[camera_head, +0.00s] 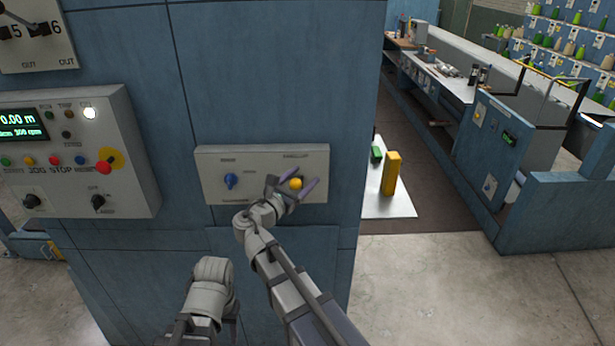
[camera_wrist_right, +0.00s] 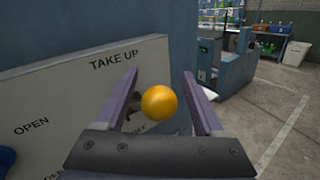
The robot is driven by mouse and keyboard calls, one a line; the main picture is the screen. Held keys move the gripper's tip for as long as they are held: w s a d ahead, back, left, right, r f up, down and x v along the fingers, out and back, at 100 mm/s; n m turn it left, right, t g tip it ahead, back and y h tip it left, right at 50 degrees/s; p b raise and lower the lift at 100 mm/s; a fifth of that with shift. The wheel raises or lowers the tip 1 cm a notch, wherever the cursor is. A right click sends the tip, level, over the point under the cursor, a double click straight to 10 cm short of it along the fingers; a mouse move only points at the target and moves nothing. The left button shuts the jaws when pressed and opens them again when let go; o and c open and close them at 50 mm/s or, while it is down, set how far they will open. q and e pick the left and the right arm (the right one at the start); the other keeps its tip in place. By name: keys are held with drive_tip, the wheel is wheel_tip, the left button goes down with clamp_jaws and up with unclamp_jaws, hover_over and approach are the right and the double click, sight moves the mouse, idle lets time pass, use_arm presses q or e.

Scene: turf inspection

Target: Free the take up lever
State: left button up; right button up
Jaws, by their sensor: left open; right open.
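The take up lever shows as a round yellow knob (camera_head: 295,183) at the right of a pale panel (camera_head: 215,190) on the blue machine cabinet. In the right wrist view the knob (camera_wrist_right: 160,103) is beside and below the words TAKE UP. My right gripper (camera_head: 292,186) is open, with one finger on each side of the knob; a gap shows on both sides in the right wrist view.
A blue knob (camera_head: 230,181) sits on the same panel, to the left. Further left is a control box (camera_head: 135,180) with buttons and a lit display. Right of the cabinet, a yellow block (camera_head: 391,173) stands on a light surface (camera_head: 392,206). Open floor lies at lower right.

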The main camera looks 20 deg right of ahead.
drive_tip(key=shift+a+r, duration=0.1)
drive_tip(key=shift+a, duration=0.05)
drive_tip(key=shift+s, duration=0.1)
drive_tip(key=shift+c, duration=0.7)
drive_tip(key=c, duration=0.3)
clamp_jaws()
